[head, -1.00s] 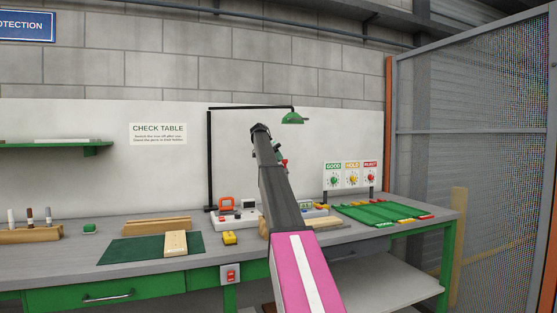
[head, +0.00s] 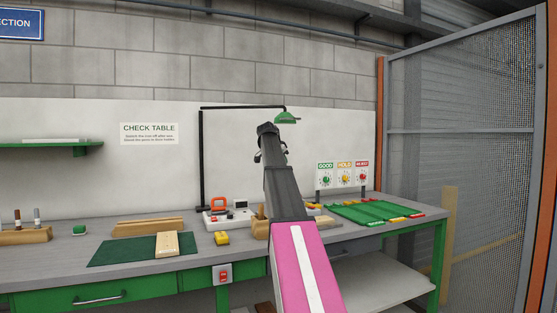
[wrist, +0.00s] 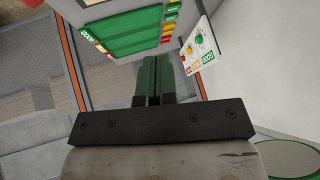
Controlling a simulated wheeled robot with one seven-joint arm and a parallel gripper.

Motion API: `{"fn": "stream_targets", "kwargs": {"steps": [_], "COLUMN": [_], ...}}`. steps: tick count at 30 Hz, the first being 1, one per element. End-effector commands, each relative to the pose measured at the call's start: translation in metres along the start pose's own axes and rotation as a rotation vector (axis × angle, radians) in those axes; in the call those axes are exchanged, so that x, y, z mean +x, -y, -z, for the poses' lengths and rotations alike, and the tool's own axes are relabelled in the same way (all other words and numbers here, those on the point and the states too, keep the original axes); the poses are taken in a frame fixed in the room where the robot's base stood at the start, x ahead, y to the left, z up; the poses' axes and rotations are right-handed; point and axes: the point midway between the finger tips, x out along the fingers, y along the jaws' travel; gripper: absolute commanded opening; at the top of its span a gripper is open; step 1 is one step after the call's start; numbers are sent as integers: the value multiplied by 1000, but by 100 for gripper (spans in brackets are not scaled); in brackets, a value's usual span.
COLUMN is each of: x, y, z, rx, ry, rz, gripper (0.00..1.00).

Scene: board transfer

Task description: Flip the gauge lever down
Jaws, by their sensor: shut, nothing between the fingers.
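A white device (head: 208,216) stands on the bench left of my arm in the head view. It has an upright orange loop-shaped part (head: 218,203) and a small dark display; I take it for the gauge, with the orange part as its lever, but cannot be sure.
A green mat (head: 375,213) with coloured labels lies right of my arm, also in the wrist view (wrist: 128,35). Behind it stands a GOOD/HOLD/REJECT panel (head: 341,175). A green lamp (head: 287,117) hangs above. A yellow block (head: 221,238) sits before the device. A mesh fence (head: 465,130) borders the right.

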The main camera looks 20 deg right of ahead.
Motion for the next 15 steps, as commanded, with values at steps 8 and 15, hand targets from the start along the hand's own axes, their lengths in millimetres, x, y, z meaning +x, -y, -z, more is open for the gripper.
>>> {"fn": "stream_targets", "kwargs": {"steps": [8,15], "x": [7,24], "y": [-66,-112], "z": [-24,-48], "rx": [136,264], "ry": [-50,-97], "rz": [194,377], "gripper": [0,0]}}
